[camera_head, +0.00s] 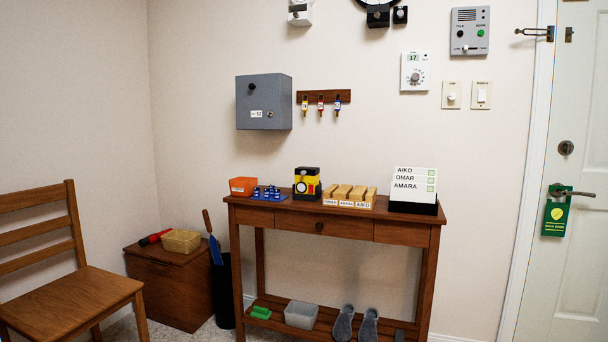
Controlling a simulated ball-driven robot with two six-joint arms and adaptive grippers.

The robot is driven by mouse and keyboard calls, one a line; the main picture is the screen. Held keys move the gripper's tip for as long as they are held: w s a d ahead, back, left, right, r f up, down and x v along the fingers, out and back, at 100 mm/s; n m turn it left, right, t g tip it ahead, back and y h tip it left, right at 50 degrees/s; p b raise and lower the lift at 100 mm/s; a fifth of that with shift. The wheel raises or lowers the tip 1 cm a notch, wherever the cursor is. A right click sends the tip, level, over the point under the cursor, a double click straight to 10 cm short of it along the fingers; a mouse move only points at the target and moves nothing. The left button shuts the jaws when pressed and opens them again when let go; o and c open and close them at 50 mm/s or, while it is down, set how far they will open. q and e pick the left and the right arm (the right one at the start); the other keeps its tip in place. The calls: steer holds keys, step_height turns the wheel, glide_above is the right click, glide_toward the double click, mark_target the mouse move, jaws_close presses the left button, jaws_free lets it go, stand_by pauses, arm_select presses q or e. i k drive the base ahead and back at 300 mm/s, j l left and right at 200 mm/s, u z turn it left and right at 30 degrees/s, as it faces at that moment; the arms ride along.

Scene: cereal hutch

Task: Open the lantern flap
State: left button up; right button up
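A small yellow-and-black boxy object, which looks like the lantern (307,184), stands upright on the wooden console table (385,216). It has a black top and a pale round disc on its front. It is too small in the picture to tell which part is the flap or whether it is open. Neither of my grippers is in view, and nothing touches the lantern.
Close beside the lantern are a blue tray (269,193) with small pieces and several wooden blocks (341,192). An orange box (243,186) and a name board (414,184) stand at the table's ends. A wooden chair (70,300) is at left.

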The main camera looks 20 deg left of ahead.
mark_target(306, 171)
steer(key=i+j+u, duration=0.1)
steer(key=i+j, duration=0.3)
steer(key=j, duration=0.2)
steer(key=i+j, duration=0.45)
steer(key=j+u, duration=0.05)
steer(key=j, duration=0.1)
